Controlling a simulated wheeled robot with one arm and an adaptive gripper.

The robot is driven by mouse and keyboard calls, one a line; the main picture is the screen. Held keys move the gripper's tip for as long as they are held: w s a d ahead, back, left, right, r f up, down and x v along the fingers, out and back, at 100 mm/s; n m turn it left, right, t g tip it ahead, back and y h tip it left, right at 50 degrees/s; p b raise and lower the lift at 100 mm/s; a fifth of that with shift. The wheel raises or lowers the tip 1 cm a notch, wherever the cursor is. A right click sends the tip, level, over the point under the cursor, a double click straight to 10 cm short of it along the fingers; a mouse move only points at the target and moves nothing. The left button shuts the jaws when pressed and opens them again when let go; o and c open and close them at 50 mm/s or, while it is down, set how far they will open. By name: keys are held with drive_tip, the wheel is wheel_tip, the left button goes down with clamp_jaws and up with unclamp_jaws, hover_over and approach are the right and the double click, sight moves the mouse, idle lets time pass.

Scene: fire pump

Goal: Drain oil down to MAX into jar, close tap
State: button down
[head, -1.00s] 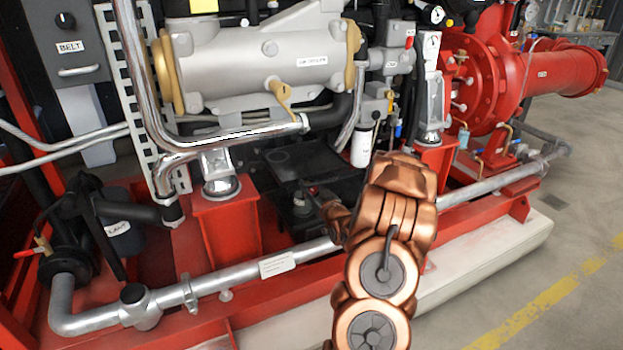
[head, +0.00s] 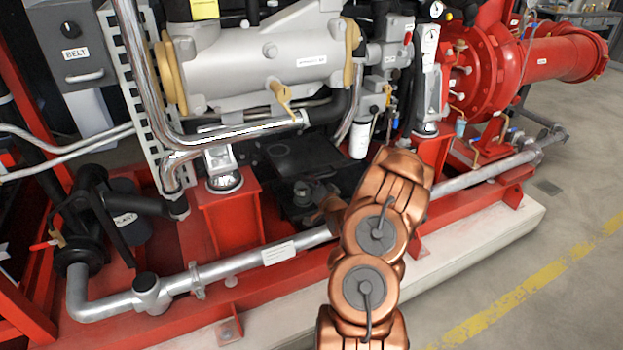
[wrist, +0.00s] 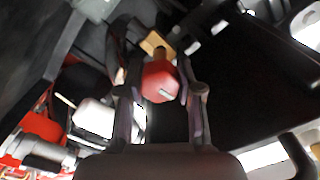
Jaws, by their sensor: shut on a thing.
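My gripper (wrist: 158,92) is closed around a red tap handle (wrist: 160,82) in the wrist view, with one finger on each side. A brass fitting (wrist: 154,43) shows just beyond the handle. In the head view my gripper is low at the pump's dark base, mostly hidden behind my copper arm, and the tap is not clear there. A dark block with a round cap (head: 302,192) stands just left of my gripper. I cannot make out a jar, the oil level or a MAX mark in either view. Whether oil is flowing cannot be seen.
A silver pipe (head: 230,268) with a white tag runs along the red base frame in front of the tap. A red pedestal (head: 228,225) stands to the left, and a white filter (head: 360,138) hangs above right. The floor (head: 560,230) at right is clear.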

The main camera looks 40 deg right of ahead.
drive_tip(key=shift+m, duration=0.3)
drive_tip(key=c, duration=0.7)
unclamp_jaws()
drive_tip(key=shift+c, duration=0.2)
drive_tip(key=shift+s, duration=0.1)
drive_tip(key=v, duration=1.1)
drive_tip(key=shift+s+a, duration=0.2)
drive_tip(key=shift+s, duration=0.15)
